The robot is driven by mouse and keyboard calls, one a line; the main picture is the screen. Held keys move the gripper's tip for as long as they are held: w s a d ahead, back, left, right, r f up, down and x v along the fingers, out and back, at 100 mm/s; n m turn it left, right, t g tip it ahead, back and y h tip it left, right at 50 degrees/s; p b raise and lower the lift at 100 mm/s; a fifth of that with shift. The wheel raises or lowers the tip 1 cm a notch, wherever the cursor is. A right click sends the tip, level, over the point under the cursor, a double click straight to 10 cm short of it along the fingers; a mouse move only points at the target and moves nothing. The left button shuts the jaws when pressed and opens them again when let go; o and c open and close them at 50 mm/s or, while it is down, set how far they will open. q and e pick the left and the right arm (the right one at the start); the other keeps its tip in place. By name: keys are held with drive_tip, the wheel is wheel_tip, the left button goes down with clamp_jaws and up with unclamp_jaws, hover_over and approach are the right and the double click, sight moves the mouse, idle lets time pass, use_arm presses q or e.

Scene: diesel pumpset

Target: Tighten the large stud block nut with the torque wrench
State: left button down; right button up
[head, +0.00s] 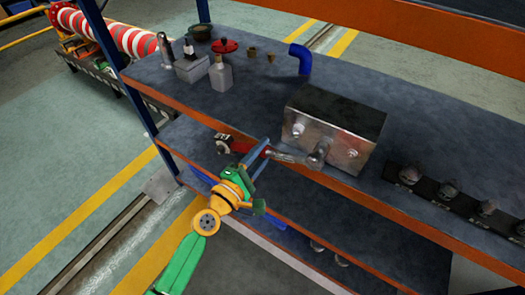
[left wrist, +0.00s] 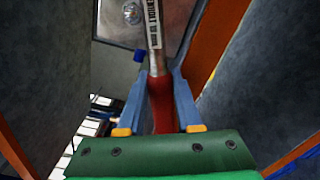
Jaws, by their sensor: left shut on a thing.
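The stud block (head: 335,125) is a worn grey metal box near the front edge of the top shelf; part of it shows in the left wrist view. A small stud or nut (head: 297,130) shows on the left of its front face. The torque wrench (head: 290,158) has a metal shaft and a red grip (left wrist: 160,105). My left gripper (head: 262,150) is shut on the red grip, in front of the shelf edge. My right gripper is not in view.
Bottles, a red valve wheel (head: 224,46) and a blue elbow pipe (head: 300,57) stand at the back left of the shelf (head: 250,100). A dark rack of sockets (head: 448,190) lies to the right. An orange edge (head: 400,205) and a lower shelf (head: 300,210) are near my arm.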

use_arm(q)
drive_tip(key=shift+w+d+r, duration=0.1)
drive_tip(key=shift+w+d, duration=0.05)
drive_tip(key=shift+w, duration=0.05)
drive_tip(key=shift+w+d, duration=0.2)
drive_tip(key=shift+w, duration=0.05)
drive_tip(key=shift+w+a+r+m+p, duration=0.2)
drive_tip(key=shift+r+m+p, duration=0.4)
drive_tip(key=shift+r, duration=0.2)
drive_tip(key=shift+w+a+r+m+p, duration=0.1)
drive_tip(key=shift+a+r+m+p, duration=0.1)
drive_tip(key=shift+r+m+p, duration=1.9)
drive_tip(key=shift+r+m, duration=0.1)
drive_tip(key=shift+r, duration=0.25)
drive_tip(key=v, duration=0.5)
drive_tip(key=shift+p, duration=0.35)
